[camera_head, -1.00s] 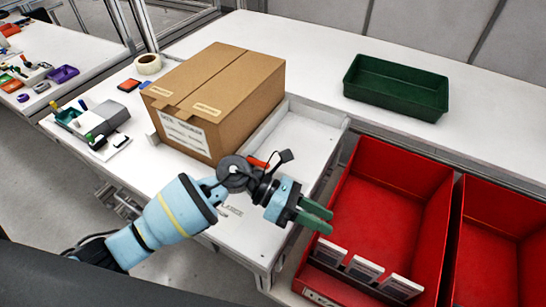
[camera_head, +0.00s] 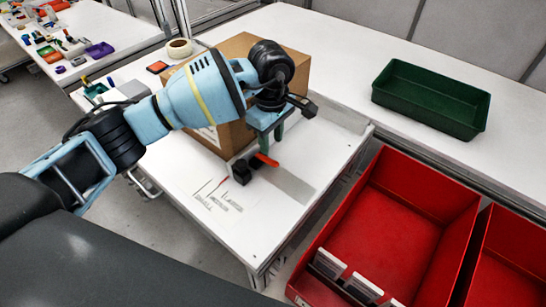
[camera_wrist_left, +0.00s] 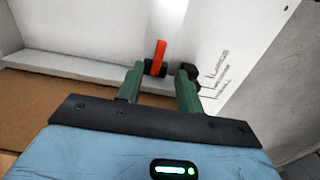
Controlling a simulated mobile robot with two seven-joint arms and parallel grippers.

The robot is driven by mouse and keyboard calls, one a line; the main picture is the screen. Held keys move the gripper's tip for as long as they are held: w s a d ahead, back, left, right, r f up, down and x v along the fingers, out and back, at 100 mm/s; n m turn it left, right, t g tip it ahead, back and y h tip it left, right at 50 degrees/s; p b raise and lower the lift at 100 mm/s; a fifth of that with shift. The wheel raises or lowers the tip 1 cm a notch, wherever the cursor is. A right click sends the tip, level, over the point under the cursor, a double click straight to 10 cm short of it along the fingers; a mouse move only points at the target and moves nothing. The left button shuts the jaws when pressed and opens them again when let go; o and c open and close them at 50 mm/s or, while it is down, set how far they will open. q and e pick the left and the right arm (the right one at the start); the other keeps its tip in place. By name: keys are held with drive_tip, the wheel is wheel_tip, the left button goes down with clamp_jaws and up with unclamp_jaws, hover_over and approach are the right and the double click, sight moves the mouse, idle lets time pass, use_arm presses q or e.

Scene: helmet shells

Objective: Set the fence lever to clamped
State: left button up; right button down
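The fence lever (camera_head: 267,159) is a small orange-red handle beside black fittings (camera_head: 242,171) on the white worktop. It also shows in the left wrist view (camera_wrist_left: 159,56), standing up just beyond the fingertips. My left gripper (camera_head: 270,138) points down close to the lever, its green fingers partly hidden by the wrist in the head view. In the left wrist view the fingers (camera_wrist_left: 158,76) are apart, with nothing held between them. Contact with the lever cannot be told. Size lines and words (camera_head: 216,195) are printed in front of the lever. My right gripper is out of view.
A cardboard box (camera_head: 236,48) stands behind my left arm, close to the gripper. A red bin (camera_head: 405,225) is at the right, with another beside it. A green tray (camera_head: 430,95) lies on the back table. The white worktop front is clear.

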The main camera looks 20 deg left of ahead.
sight(272, 161)
use_arm(q)
wheel_tip(272, 161, down, 8)
drive_tip(key=shift+d+r, duration=0.1)
drive_tip(key=shift+r, duration=0.15)
drive_tip(key=shift+c, duration=0.2)
clamp_jaws()
